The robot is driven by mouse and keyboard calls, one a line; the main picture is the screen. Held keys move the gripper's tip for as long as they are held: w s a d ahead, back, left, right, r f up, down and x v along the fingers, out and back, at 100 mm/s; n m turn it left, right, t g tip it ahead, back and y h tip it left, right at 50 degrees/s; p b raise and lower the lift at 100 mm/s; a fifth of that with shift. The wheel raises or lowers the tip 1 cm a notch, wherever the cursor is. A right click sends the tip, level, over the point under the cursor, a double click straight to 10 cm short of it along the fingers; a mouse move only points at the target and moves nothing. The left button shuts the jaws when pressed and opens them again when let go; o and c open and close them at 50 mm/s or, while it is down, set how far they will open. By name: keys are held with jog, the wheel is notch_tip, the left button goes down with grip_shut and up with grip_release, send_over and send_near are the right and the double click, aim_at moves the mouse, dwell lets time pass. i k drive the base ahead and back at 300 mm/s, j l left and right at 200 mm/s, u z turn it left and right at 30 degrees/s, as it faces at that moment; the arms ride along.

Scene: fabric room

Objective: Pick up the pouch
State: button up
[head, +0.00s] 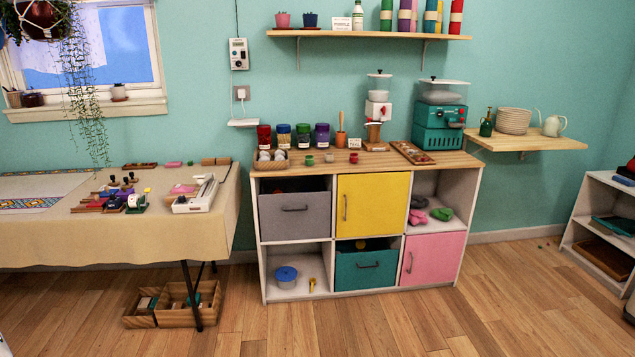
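I cannot tell for sure which thing is the pouch. Several small soft-looking items lie in the open upper right cubby of the cabinet: a dark grey one (419,201), a pink one (417,217) and a green one (441,214). They are small in the head view, so their exact kind is unclear. My gripper is not in view.
The cubby cabinet (371,288) stands against the wall, its top crowded with jars and machines. The left table (60,245) holds stamps and tools, with wooden boxes (178,318) underneath. A low white shelf (585,212) is far right. The wooden floor ahead is clear.

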aim_at(328, 156)
jog(key=i+u, duration=0.15)
jog(key=i, duration=3.3)
